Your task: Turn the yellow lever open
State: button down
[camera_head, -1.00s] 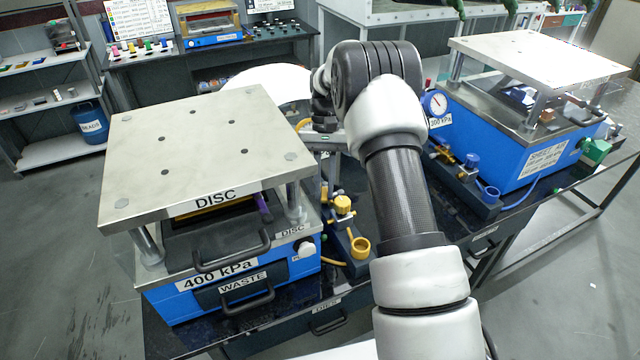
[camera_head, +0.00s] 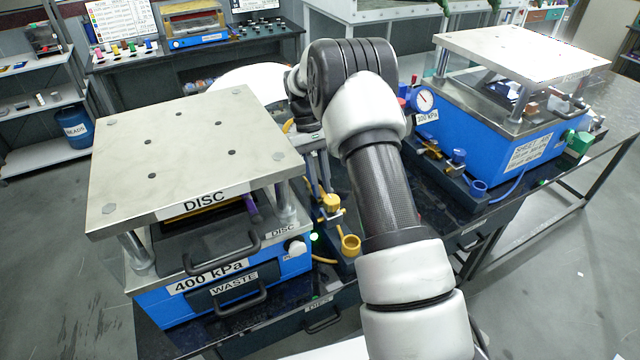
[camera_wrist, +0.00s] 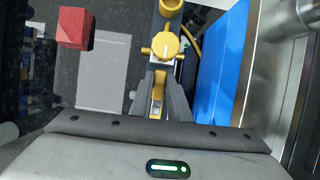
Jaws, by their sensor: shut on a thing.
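The yellow lever (camera_wrist: 158,88) lies between the two grey fingers of my gripper (camera_wrist: 161,80) in the wrist view, and the gripper is shut on it. It points from the round yellow valve knob (camera_wrist: 165,43) back toward the palm, nearly in line with the fingers. The knob also shows in the head view (camera_head: 331,202), with a yellow ring-shaped cup (camera_head: 350,245) in front of it. In the head view my arm reaches behind the valve, and the lever in the grip is too small to make out clearly.
A blue press marked DISC and 400 kPa, with a steel top plate (camera_head: 190,155), stands left of the valve. A green light (camera_head: 314,237) glows on its side. A second blue press (camera_head: 490,145) stands at right. A red block (camera_wrist: 75,28) shows in the wrist view.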

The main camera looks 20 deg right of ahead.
jog(key=c, duration=1.7)
grip_release()
jog(key=shift+d, duration=0.1)
jog(key=v, duration=1.2)
